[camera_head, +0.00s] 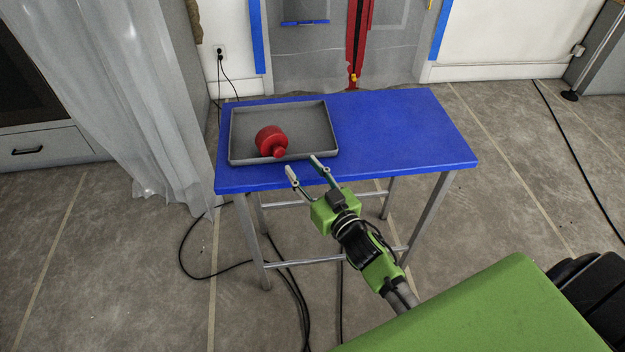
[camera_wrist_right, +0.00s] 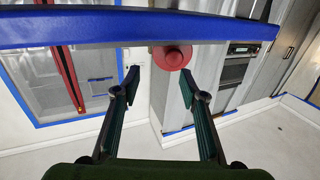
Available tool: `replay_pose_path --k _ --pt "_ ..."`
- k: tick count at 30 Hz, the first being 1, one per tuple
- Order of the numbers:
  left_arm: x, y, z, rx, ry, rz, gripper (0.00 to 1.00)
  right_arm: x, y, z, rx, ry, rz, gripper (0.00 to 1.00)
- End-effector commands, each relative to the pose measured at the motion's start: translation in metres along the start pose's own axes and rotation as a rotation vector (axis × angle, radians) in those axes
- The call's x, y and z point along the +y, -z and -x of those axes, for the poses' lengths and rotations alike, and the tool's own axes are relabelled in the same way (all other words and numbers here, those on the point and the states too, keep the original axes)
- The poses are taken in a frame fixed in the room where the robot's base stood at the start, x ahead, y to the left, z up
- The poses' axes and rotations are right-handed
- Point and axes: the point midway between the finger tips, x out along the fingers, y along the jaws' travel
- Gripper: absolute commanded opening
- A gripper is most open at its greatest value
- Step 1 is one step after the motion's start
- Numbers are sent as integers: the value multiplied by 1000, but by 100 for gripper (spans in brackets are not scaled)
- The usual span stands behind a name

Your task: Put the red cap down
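The red cap (camera_head: 271,138), a round red body with a small knob, lies in the grey tray (camera_head: 236,145) on the blue table (camera_head: 400,135). Its knob points toward the front edge of the tray. My right gripper (camera_head: 303,166) is open and empty at the table's front edge, to the right of and nearer than the cap, apart from it. In the right wrist view the cap (camera_wrist_right: 172,57) shows beyond the spread fingertips of the right gripper (camera_wrist_right: 158,88), below the blue table edge (camera_wrist_right: 130,28). My left gripper is not in view.
The right half of the table is clear. The tray has a low raised rim and is bare around the cap. Black cables (camera_head: 297,290) lie on the floor by the table legs. A translucent curtain (camera_head: 130,110) hangs at the left.

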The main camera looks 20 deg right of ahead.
Motion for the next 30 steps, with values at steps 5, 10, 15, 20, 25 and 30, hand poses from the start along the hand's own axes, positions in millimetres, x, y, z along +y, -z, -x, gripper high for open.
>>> replay_pose_path --k 5,10,15,20,25,30 --pt "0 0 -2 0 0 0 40 0 -1 29 -1 1 0 39" --pt "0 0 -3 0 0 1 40 0 0 42 0 0 1 39" --pt "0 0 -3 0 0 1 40 0 1 44 1 0 1 39" --pt "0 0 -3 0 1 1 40 0 -6 44 -12 -2 0 39" --pt "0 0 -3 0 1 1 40 2 -90 56 -176 -20 -2 39" --pt "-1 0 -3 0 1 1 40 -2 -245 114 -501 -37 11 39"
